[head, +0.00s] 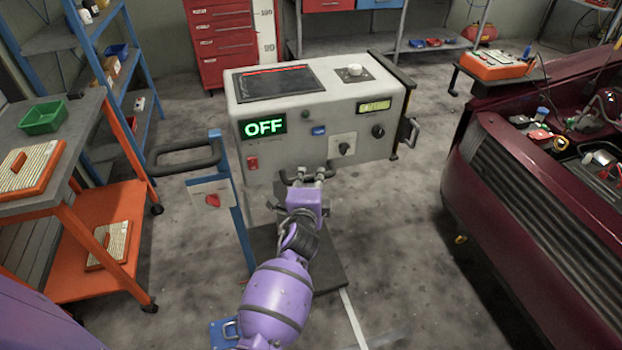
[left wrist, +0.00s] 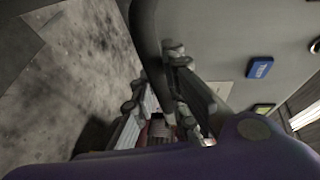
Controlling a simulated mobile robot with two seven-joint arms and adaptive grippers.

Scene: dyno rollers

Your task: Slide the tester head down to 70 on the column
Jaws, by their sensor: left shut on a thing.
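The tester head (head: 310,115) is a pale grey box with a green OFF display, a dark top screen and several knobs. Behind it stands a pale upright strip (head: 266,35) with printed numbers, which looks like the column's scale. No pointer or reading at 70 can be made out. My left gripper (head: 306,176) is at the lower front of the head. In the left wrist view its fingers (left wrist: 155,92) are closed around a dark curved handle bar (left wrist: 146,35) at the head's front. The grip point is partly hidden in the head view. My right gripper is not in view.
A blue post with a red switch (head: 212,198) and black handle stands left of the head. An orange cart (head: 92,165) and blue shelf (head: 130,90) are at left. A dark red car (head: 500,190) is at right. Floor between is clear.

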